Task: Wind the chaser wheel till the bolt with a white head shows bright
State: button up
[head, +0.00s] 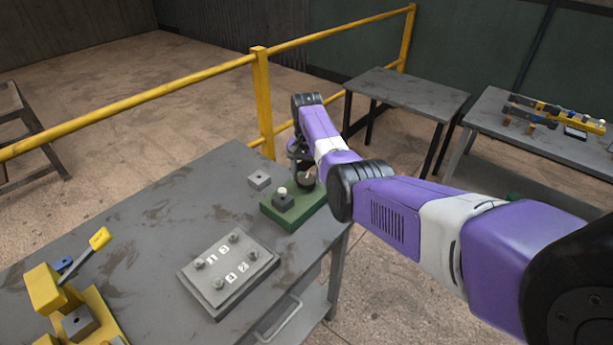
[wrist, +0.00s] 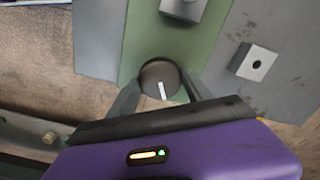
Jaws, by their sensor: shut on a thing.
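A green base (head: 293,219) sits at the right corner of the grey workbench. On it stands a dark block with a white-headed bolt (head: 282,190) on top. The bolt head looks pale cream; I cannot tell if it is lit. The dark round chaser wheel (head: 307,181) is beside the block, partly hidden by my arm. In the wrist view the wheel (wrist: 158,75) shows a white line mark pointing down, tilted slightly. My gripper (wrist: 160,84) is shut on the wheel, one finger on each side. The block (wrist: 184,7) is cut off at the top edge there.
A small grey block with a hole (head: 259,179) lies near the base. A grey plate with numbered knobs (head: 229,275) and a yellow lever device (head: 60,300) share the bench. A yellow railing (head: 262,100) runs behind. Other tables (head: 405,95) stand at the right.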

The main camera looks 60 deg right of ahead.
aim_at(307, 178)
jog(key=shift+m, duration=0.3)
jog(key=o, duration=1.4)
jog(key=shift+c, duration=0.2)
jog(key=shift+r, duration=0.1)
notch_tip(307, 178, up, 8)
jog(key=shift+f+b, duration=0.15)
jog(key=shift+b, duration=0.4)
